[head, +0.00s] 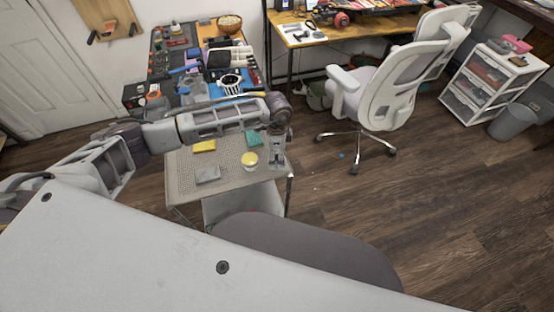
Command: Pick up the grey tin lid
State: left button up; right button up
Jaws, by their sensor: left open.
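A flat grey rectangular piece (208,175), which looks like the grey tin lid, lies on the front left of the small light-grey table (183,182). It is too small to tell whether anything is under it. My left arm reaches over the table from the left. My left gripper (277,164) points down over the table's right edge, open and empty. It is well to the right of the grey piece and apart from it. My right gripper is out of view.
On the same table, a yellow-topped round container (250,161) stands close left of the gripper. A yellow block (204,146) and a teal piece (254,135) lie behind. A grey office chair (385,92) and cluttered benches stand beyond.

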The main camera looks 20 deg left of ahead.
pick_arm(q)
jog(key=shift+f, duration=1.45)
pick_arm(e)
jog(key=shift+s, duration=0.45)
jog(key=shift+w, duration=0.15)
pick_arm(q)
jog(key=c, duration=0.9)
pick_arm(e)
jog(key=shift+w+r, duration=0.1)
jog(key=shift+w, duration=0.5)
